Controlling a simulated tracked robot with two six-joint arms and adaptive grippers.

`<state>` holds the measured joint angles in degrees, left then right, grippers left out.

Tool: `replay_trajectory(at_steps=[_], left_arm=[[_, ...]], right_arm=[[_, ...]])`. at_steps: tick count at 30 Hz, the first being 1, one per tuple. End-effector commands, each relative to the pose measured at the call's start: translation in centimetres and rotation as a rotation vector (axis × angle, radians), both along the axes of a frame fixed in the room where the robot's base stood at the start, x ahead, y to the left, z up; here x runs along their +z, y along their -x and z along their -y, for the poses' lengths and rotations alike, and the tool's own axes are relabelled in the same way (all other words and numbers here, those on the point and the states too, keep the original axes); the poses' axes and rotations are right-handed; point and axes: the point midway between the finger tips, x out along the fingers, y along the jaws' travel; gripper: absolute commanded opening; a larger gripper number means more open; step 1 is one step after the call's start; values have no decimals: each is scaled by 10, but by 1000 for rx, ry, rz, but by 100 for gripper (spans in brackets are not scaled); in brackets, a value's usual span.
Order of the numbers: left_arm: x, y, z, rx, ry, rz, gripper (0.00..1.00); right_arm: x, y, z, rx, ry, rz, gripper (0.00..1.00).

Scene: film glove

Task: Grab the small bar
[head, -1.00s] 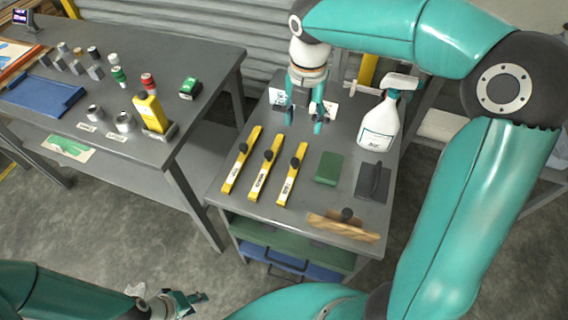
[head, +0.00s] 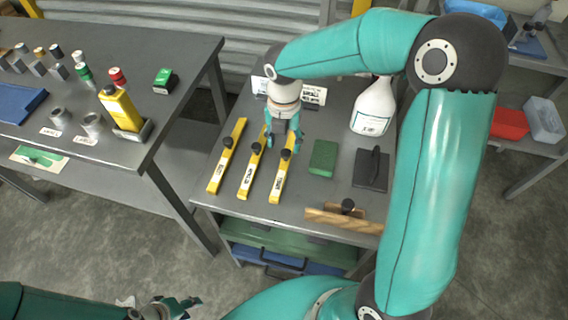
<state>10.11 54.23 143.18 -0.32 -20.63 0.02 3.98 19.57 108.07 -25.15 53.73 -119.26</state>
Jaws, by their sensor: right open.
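Three yellow bars with black knobs lie side by side on the grey cart top: a left bar (head: 226,160), a middle bar (head: 247,180) and a right bar (head: 279,185). Each has a small dark label that I cannot read clearly; the right bar looks slightly shorter. My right gripper (head: 283,143) is open and points down over the far ends of the middle and right bars. It partly hides them, and I see nothing held. I cannot tell its height above them. My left gripper (head: 182,307) is low at the bottom edge, away from the cart.
A green block (head: 323,158), a dark float with a handle (head: 372,168) and a wooden-edged tool (head: 343,217) lie right of the bars. A white spray bottle (head: 373,108) stands behind. A grey workbench (head: 150,75) with bottles and small parts stands left.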

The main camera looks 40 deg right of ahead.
Motion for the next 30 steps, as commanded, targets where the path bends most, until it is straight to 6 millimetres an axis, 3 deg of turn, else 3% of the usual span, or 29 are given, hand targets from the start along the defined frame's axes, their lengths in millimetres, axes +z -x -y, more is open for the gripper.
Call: replay_trajectory(at_steps=[3,11,19,28,30], left_arm=[[-1,0,0,0,0,0,40],[1,0,0,0,0,0,40],[2,0,0,0,0,0,40],[2,0,0,0,0,0,40],[2,0,0,0,0,0,40]], right_arm=[[-15,0,0,-1,-1,-1,54],[-31,3,0,-1,0,-3,54],[-67,7,-1,-3,-1,-2,54],[-72,6,-1,-3,-1,2,54],[-72,6,-1,-3,-1,1,42]])
